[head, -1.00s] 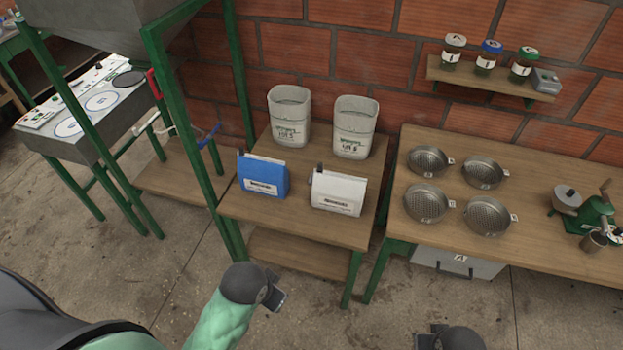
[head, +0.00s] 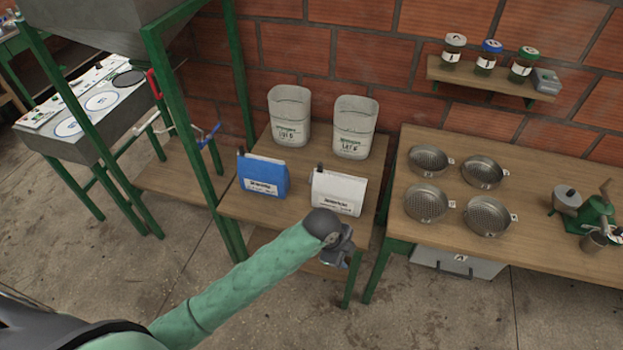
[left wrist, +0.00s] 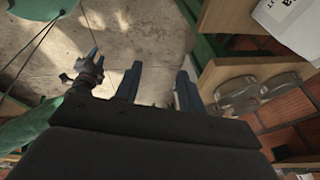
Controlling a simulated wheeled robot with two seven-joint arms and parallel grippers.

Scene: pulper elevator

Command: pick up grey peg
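A small dark grey peg (head: 320,168) stands at the top left corner of the white bag (head: 337,194) on the middle table. A similar dark peg (head: 241,152) sits at the top left corner of the blue bag (head: 263,176). My left gripper (head: 338,259) is in front of the table's front edge, below and apart from the white bag. In the left wrist view its two fingers (left wrist: 158,75) are spread with nothing between them. The white bag shows at that view's top right (left wrist: 289,18). My right gripper (left wrist: 89,70) appears there at left; its opening is unclear.
Two pale bins (head: 354,128) stand behind the bags. Green frame posts (head: 176,110) rise left of the table. The right table (head: 540,185) holds several metal sieves (head: 487,215) and a green grinder (head: 598,215). A wall shelf (head: 485,80) holds jars.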

